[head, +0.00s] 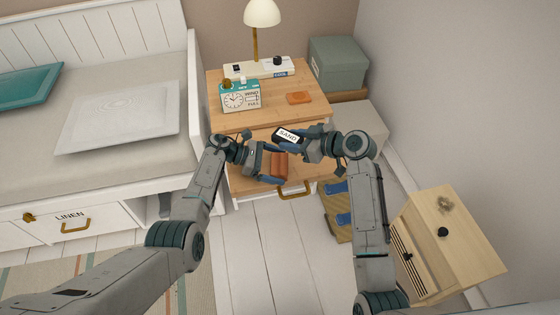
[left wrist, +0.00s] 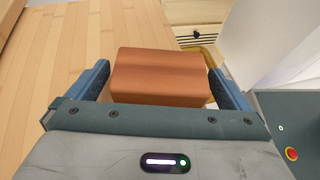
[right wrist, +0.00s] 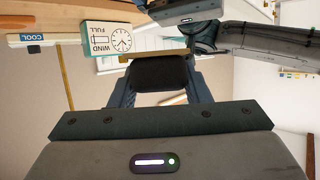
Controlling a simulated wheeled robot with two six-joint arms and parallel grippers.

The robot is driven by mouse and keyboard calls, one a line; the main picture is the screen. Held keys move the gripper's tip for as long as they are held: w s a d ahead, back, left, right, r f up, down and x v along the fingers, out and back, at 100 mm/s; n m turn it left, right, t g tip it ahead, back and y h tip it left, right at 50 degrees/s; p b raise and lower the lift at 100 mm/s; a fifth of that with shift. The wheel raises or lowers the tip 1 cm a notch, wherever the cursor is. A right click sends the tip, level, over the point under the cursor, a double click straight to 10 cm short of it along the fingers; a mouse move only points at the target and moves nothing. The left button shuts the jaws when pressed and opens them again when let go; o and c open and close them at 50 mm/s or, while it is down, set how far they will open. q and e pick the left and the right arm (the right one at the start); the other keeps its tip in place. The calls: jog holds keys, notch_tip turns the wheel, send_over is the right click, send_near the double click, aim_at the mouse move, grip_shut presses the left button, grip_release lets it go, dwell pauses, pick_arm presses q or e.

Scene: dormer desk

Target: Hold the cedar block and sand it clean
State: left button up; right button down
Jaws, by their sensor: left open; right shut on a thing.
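The reddish-brown cedar block (head: 279,166) is at the front edge of the small wooden desk. In the left wrist view the block (left wrist: 158,76) lies between the spread fingers of my left gripper (left wrist: 170,85), which is open. A narrow gap shows beside the block's right side. What supports the block is hidden. My right gripper (head: 296,139) is shut on a black sanding block (head: 287,134) labelled SAND, held just above the cedar block and apart from it. In the right wrist view the sanding block (right wrist: 159,73) shows dark between the fingers, with a tan edge.
A clock box (head: 240,96), an orange flat piece (head: 299,98), a lamp (head: 262,14) and a panel labelled COOL (head: 258,69) are on the desk (head: 312,112). A pale wooden cabinet (head: 465,245) stands at right. A bed (head: 30,140) is at left.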

pick_arm(q)
jog(key=v, duration=1.2)
